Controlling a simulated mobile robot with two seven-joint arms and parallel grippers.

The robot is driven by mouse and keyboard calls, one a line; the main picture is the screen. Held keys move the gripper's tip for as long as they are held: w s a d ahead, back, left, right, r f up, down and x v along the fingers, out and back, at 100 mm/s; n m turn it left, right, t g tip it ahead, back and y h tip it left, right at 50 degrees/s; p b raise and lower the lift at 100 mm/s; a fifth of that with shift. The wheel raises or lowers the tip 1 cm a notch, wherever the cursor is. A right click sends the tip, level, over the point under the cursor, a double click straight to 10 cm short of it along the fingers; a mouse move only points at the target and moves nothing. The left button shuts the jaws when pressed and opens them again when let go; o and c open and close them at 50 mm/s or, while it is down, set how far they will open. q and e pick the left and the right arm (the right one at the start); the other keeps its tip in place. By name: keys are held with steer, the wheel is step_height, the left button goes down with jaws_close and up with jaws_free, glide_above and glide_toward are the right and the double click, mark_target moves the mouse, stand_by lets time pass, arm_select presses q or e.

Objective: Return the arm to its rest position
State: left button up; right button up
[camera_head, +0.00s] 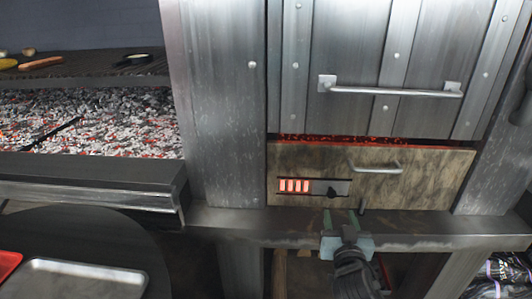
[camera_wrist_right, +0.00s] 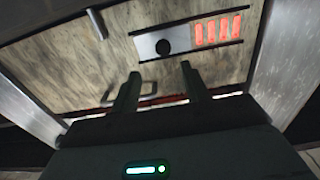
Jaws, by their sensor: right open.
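My right gripper (camera_head: 341,222) is open and empty in front of the grill's lower panel. In the right wrist view its two fingers (camera_wrist_right: 160,85) stand apart with nothing between them. The lower panel (camera_head: 420,175) is stone-like, with a small metal handle (camera_head: 376,168). A dark knob (camera_head: 332,191) sits beside a glowing orange vent (camera_head: 294,185); the knob (camera_wrist_right: 163,46) and vent (camera_wrist_right: 218,31) also show in the right wrist view. The fingertips appear just below the knob, apart from it. My left gripper is not in view.
A metal door (camera_head: 400,60) with a long bar handle (camera_head: 390,91) is above, with a thin red glow below it. A ledge (camera_head: 430,222) runs under the panel. At left are a bed of embers (camera_head: 90,120), a grate (camera_head: 110,65) with food, and a round table (camera_head: 95,235) with a metal tray (camera_head: 80,265).

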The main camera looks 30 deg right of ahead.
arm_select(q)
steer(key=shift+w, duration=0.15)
